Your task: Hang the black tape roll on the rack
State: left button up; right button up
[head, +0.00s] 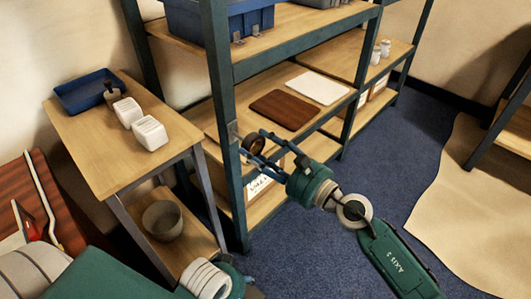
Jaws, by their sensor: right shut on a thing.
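The black tape roll (255,143) is a dark ring with a brownish inner face, seen beside the front post of the rack (222,75). My right gripper (253,147) is shut on the roll, its blue fingers on either side, reaching in from the lower right. A small grey metal fitting (234,131) is on the post, just left of the roll. I cannot tell whether the roll touches it or the post. My left arm shows at the bottom left, but its fingers are out of view.
The rack's shelves hold a blue bin (220,18), a brown board (284,109) and a white board (319,87). A wooden side table (95,135) at left holds a blue tray (87,90) and white containers (150,133).

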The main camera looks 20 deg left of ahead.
jog(key=shift+x, duration=1.05)
jog(key=shift+w+a+f, duration=0.1)
jog(key=shift+w+a, duration=0.1)
jog(key=shift+a, duration=0.3)
jog(key=shift+a+f+b, duration=0.15)
jog(key=shift+f+b, duration=0.05)
jog(key=shift+b, duration=0.3)
jog(key=shift+a+f, duration=0.1)
jog(key=shift+w+a+f+b, duration=0.1)
jog(key=shift+w+a+b, duration=0.05)
jog(key=shift+b, duration=0.25)
jog(key=shift+a+f+b, duration=0.1)
jog(key=shift+f+b, duration=0.15)
jog(key=shift+b, duration=0.1)
pick_arm(q)
jog(key=v, duration=0.6)
jog(key=shift+a, duration=0.2)
jog(key=shift+r, duration=0.2)
jog(key=shift+d, duration=0.1)
